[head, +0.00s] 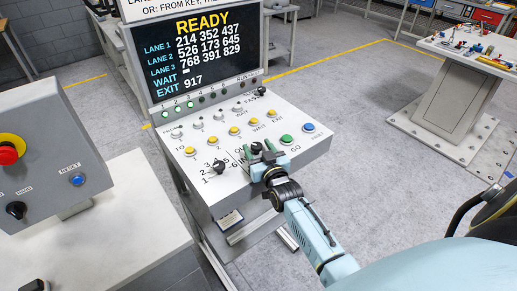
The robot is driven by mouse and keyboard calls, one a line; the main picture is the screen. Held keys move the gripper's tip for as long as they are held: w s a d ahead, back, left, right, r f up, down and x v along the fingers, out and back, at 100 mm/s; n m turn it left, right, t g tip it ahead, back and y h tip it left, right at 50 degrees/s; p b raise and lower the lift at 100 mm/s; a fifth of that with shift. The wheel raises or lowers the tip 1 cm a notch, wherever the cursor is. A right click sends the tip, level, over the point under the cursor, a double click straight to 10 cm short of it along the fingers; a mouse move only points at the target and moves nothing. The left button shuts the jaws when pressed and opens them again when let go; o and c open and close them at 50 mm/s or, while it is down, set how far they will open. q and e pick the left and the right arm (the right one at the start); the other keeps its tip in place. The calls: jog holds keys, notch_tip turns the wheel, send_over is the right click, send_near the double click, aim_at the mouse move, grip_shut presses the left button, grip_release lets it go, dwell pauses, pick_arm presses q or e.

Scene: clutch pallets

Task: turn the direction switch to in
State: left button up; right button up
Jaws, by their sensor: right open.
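The direction switch (256,147) is a small dark knob on the sloping white control panel, mostly hidden by my right gripper. Beside it I can read part of an "OU..." label and, below, what looks like "IN"; its pointer direction cannot be told. My right gripper (260,150) is open, its green-tipped fingers at the panel on either side of the knob. Whether they touch it cannot be told. My left gripper is not in view.
Left of the gripper is a black numbered knob (218,167). A green button (287,139) and a blue button (308,127) lie to its right, yellow buttons above. The screen (200,50) reads READY. A grey box with a red emergency button (8,155) stands left.

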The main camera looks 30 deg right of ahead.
jog(key=c, duration=1)
jog(key=shift+d+n+y, duration=0.1)
jog(key=shift+n+y, duration=0.3)
jog(key=shift+y, duration=0.2)
jog(key=n+y, duration=0.1)
jog(key=y+b, duration=0.1)
jog(key=shift+d+n+y, duration=0.2)
jog(key=shift+n+y, duration=0.1)
jog(key=shift+n, duration=0.1)
jog(key=shift+d+f+n+y+b, duration=0.15)
jog(key=shift+n+y+b, duration=0.65)
jog(key=shift+y, duration=0.4)
jog(key=n+g+y+b, duration=0.1)
jog(key=y+b, duration=0.1)
jog(key=n+y+b, duration=0.2)
jog(key=b, duration=0.1)
jog(key=n+g+y+b, duration=0.1)
jog(key=y+b, duration=0.1)
jog(key=y, duration=0.1)
jog(key=shift+w+d+n+g, duration=0.15)
jog(key=shift+d+n+g, duration=0.1)
jog(key=shift+n+g, duration=0.05)
jog(key=shift+n+g+y+b, duration=0.85)
jog(key=shift+y+b, duration=0.25)
jog(key=shift+b, duration=0.15)
jog(key=shift+r, duration=0.2)
